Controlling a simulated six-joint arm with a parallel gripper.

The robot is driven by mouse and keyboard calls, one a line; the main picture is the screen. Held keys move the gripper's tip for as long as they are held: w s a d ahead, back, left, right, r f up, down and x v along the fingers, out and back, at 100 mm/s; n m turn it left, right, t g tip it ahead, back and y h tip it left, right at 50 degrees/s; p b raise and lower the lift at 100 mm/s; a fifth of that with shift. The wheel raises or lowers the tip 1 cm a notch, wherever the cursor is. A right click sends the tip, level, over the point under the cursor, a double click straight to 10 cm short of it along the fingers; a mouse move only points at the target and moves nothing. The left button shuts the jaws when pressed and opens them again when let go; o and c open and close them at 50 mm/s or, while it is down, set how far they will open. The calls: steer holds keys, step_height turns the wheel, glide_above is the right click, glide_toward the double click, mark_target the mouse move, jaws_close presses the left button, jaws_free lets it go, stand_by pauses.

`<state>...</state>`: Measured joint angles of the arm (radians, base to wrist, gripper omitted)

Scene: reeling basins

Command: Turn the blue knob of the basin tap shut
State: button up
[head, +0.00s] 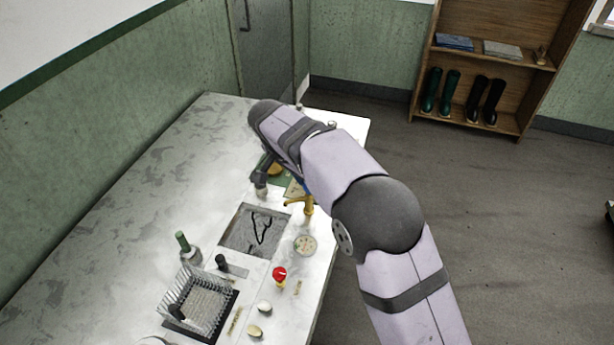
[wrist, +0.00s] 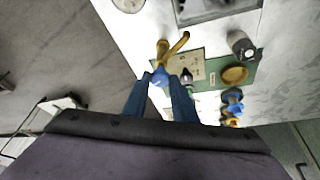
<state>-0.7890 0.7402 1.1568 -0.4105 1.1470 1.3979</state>
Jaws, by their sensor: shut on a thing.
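The brass basin tap (head: 307,205) stands at the right rim of the sunken basin (head: 238,231). Its spout points left over the basin. The tap also shows in the wrist view (wrist: 165,50). Its blue knob (wrist: 158,77) sits between the two blue fingers of my gripper (wrist: 161,84), which is shut on it. In the head view my arm covers most of the gripper, and only a bit of blue shows above the tap. How far the knob is turned cannot be told.
A red knob (head: 279,273) stands nearer on the counter, by a round gauge (head: 305,245). A clear rack (head: 193,300) sits at the front left. A green mat with a brass dish (wrist: 235,75) and a grey jar (wrist: 240,45) lie close to the tap.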

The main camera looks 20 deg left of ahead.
steer(key=shift+w+a+r+m+g+h+p, duration=0.1)
steer(key=shift+m+g+h+p, duration=0.2)
steer(key=shift+m+p, duration=0.55)
steer(key=shift+a+m+g+h+p, duration=0.1)
steer(key=shift+m+g+h+p, duration=0.15)
steer(key=shift+m+p, duration=0.6)
steer(key=shift+m, duration=0.3)
steer(key=o, duration=1)
steer(key=shift+o, duration=0.2)
steer(key=shift+d, duration=0.1)
steer(key=b+v, duration=0.1)
steer(key=v, duration=0.6)
steer(key=shift+r, duration=0.1)
